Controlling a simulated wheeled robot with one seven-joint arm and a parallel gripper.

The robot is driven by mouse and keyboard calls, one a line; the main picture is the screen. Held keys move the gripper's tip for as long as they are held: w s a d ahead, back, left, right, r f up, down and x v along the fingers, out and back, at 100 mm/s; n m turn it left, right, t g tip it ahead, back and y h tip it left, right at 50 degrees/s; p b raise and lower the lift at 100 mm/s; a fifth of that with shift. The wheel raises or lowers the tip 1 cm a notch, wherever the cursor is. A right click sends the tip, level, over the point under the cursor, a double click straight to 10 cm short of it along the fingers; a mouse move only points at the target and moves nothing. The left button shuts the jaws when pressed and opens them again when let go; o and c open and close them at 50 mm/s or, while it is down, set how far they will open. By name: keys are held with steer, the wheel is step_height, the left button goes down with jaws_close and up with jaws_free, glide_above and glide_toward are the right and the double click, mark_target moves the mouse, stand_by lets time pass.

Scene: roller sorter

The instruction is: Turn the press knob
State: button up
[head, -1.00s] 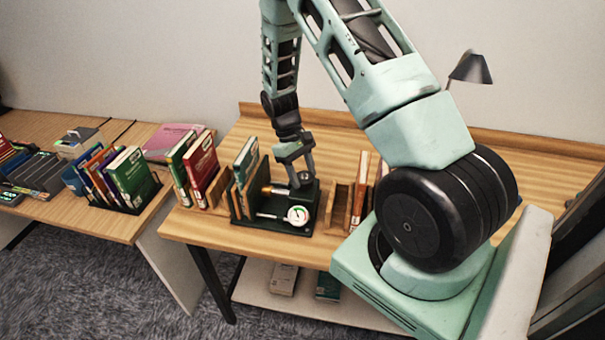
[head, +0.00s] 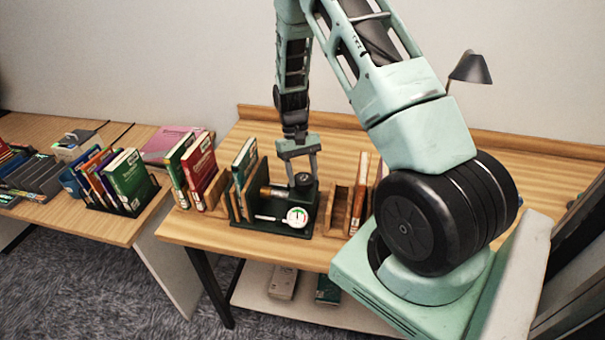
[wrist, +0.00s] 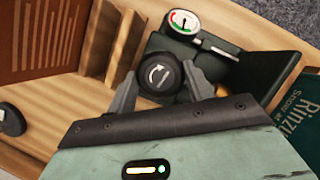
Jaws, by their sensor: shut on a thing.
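The press knob (head: 304,181) is a round black knob on the dark green press (head: 326,206). In the wrist view the knob (wrist: 158,76) shows a white curved arrow and a light line across its face. My gripper (head: 303,178) points down over it from above. In the wrist view my gripper (wrist: 161,80) has one grey finger on each side of the knob, shut on it. The press's round gauge (head: 297,217) has red and green zones; the gauge also shows in the wrist view (wrist: 184,22). A brass cylinder (head: 275,191) lies left of the knob.
A green book (head: 243,162) stands at the left of the press. Red and green books (head: 200,172) stand farther left, and a wooden holder with an orange book (head: 358,200) stands right. A lamp (head: 470,68) stands at the back right. The rear tabletop is mostly clear.

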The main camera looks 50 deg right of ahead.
steer(key=shift+w, duration=0.1)
steer(key=o, duration=1)
steer(key=shift+c, duration=0.2)
steer(key=b+v, duration=0.4)
steer(key=v, duration=1.3)
steer(key=shift+r, duration=0.3)
steer(key=s+a+n+t+h+b, duration=0.1)
steer(key=s+a+n, duration=0.2)
steer(key=a, duration=1)
steer(key=s+a+n+t+b, duration=0.1)
steer(key=s+a+n, duration=0.2)
steer(key=a, duration=1)
steer(key=s+a+f+n+t, duration=0.1)
steer(key=s+a+n, duration=0.2)
steer(key=s, duration=0.6)
steer(key=s+a+f+n+t+b, duration=0.1)
steer(key=s+a+f+n, duration=0.1)
steer(key=s+a, duration=0.6)
steer(key=s+n, duration=0.1)
steer(key=s, duration=0.1)
steer(key=shift+s+a+f+n, duration=0.2)
steer(key=shift+s+a+n, duration=0.1)
steer(key=shift+n, duration=0.1)
